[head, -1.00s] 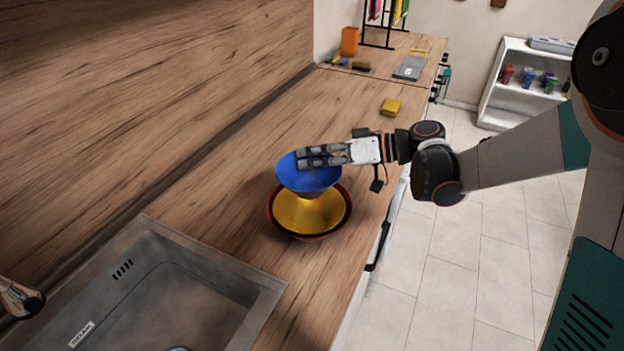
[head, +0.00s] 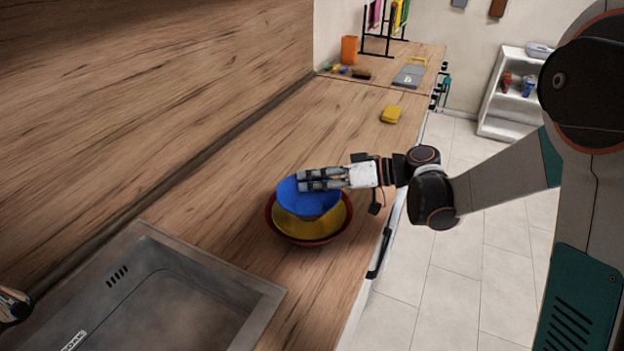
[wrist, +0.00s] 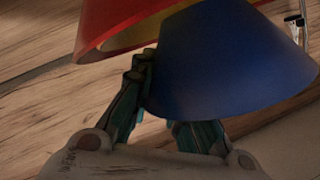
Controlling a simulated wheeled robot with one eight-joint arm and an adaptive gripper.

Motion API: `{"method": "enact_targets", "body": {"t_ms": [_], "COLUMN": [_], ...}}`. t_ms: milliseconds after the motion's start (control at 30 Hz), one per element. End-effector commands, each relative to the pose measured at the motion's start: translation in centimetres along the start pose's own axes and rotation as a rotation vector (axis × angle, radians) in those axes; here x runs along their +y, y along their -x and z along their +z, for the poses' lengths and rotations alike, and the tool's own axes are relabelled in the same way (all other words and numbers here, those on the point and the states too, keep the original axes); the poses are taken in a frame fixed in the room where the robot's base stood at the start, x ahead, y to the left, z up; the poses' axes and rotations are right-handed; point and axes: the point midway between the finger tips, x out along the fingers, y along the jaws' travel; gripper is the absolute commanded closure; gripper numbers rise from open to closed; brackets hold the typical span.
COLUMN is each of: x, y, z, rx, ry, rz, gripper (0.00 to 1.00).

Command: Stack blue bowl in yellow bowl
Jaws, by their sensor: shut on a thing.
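The blue bowl (head: 309,201) is in my gripper (head: 304,181), which is shut on its rim from the right. The bowl sits low over the yellow bowl (head: 318,228), its lower part within the yellow bowl's outline. I cannot tell whether the two touch.
A sink (head: 175,300) lies at the near left of the counter (head: 240,180). A yellow sponge (head: 391,115) lies further back. An orange cup (head: 349,49), a grey board (head: 409,75) and a rack (head: 385,30) are at the far end. The splashback runs along the left.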

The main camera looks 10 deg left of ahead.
Motion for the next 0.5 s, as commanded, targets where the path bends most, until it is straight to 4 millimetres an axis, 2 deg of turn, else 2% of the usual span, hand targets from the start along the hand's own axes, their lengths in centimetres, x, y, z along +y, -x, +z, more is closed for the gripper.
{"method": "enact_targets", "body": {"t_ms": [267, 300, 333, 367, 500], "x": [0.26, 0.27, 0.27, 0.27, 0.25], "y": [-0.14, -0.14, -0.14, -0.14, -0.13], "z": [0.39, 0.40, 0.39, 0.39, 0.39], "rx": [0.000, 0.000, 0.000, 0.000, 0.000], "ry": [0.000, 0.000, 0.000, 0.000, 0.000], "rz": [0.000, 0.000, 0.000, 0.000, 0.000], "gripper": [1.00, 0.75, 0.69, 0.64, 0.64]}}
